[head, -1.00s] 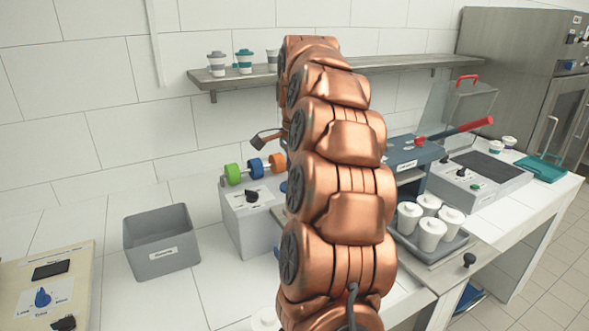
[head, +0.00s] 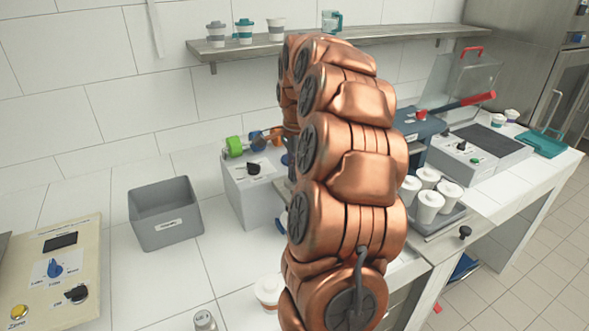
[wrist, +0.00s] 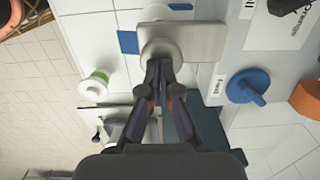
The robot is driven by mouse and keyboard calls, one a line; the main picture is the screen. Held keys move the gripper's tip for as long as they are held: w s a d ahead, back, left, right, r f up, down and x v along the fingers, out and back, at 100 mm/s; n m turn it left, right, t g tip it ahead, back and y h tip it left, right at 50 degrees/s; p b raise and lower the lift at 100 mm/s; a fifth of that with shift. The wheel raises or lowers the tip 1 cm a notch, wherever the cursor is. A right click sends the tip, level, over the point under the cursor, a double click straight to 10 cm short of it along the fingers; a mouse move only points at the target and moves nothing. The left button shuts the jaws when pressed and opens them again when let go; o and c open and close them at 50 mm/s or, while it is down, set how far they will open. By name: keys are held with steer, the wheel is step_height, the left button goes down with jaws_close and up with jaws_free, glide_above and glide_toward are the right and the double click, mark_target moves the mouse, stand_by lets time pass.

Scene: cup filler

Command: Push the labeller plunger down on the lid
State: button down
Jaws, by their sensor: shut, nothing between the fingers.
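In the wrist view my gripper (wrist: 160,66) is shut, with its fingertips together and nothing between them. Just beyond the tips is a pale round piece (wrist: 157,40) beside a flat grey-beige block (wrist: 200,42), which looks like the labeller with its plunger. Blue parts (wrist: 128,42) show around it. The tips overlap the round piece's near edge; I cannot tell whether they touch it. The lid cannot be made out. In the head view my arm hides the gripper and most of the labeller.
A unit with a blue knob (wrist: 248,86) and an orange knob (wrist: 307,98) stands right of the gripper. A white cup with a green band (wrist: 95,84) is at left. In the head view a grey bin (head: 166,222) and a white cup (head: 267,290) stand on the counter.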

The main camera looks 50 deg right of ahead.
step_height(320, 180, down, 3)
steer(key=b, duration=0.3)
steer(key=shift+s+a, duration=0.1)
steer(key=shift+f, duration=0.1)
stand_by(0.3)
step_height(320, 180, up, 5)
steer(key=shift+f, duration=0.1)
step_height(320, 180, up, 10)
steer(key=p, duration=0.1)
steer(key=shift+d, duration=0.2)
stand_by(0.6)
steer(key=shift+s, duration=0.1)
stand_by(0.6)
